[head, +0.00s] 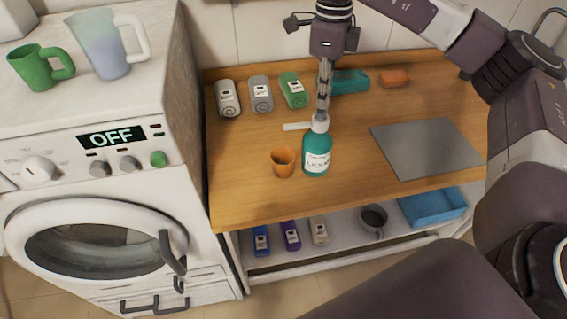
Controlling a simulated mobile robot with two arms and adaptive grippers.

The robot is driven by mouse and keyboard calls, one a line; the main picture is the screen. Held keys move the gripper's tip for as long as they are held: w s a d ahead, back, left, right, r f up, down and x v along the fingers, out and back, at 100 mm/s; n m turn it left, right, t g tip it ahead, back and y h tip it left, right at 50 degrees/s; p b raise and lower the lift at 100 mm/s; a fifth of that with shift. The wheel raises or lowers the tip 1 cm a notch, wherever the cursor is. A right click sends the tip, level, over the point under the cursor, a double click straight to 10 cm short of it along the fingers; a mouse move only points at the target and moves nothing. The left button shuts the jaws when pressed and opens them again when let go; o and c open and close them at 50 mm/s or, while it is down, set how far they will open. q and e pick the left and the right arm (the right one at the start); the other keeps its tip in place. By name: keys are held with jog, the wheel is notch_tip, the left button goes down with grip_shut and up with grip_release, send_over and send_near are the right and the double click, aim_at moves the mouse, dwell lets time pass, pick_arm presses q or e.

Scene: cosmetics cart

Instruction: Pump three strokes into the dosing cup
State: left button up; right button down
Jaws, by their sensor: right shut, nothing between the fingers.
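A teal pump bottle (317,155) with a white label stands upright on the wooden top. Its white pump head (320,123) is at the top, and a pale spout (297,126) reaches out to the left. A small orange cup (283,163) stands just left of the bottle, open side up. My right gripper (322,108) points straight down over the pump head with its fingers shut. Its fingertips are at or just above the pump head; I cannot tell if they touch. The left gripper is not in view.
Rolled towels (260,94) lie behind the bottle, with a teal item (349,81) and an orange block (394,78) to the right. A grey mat (427,148) lies right. A lower shelf holds several small bottles, a mug (373,220) and a blue tray (432,207). A washing machine (90,180) stands left.

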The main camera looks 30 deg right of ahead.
jog(key=shift+f+b, duration=0.8)
jog(key=shift+f, duration=0.45)
jog(key=shift+r, duration=0.15)
jog(key=shift+r+p, duration=1.35)
jog(key=shift+r, duration=0.2)
jog(key=shift+f, duration=0.2)
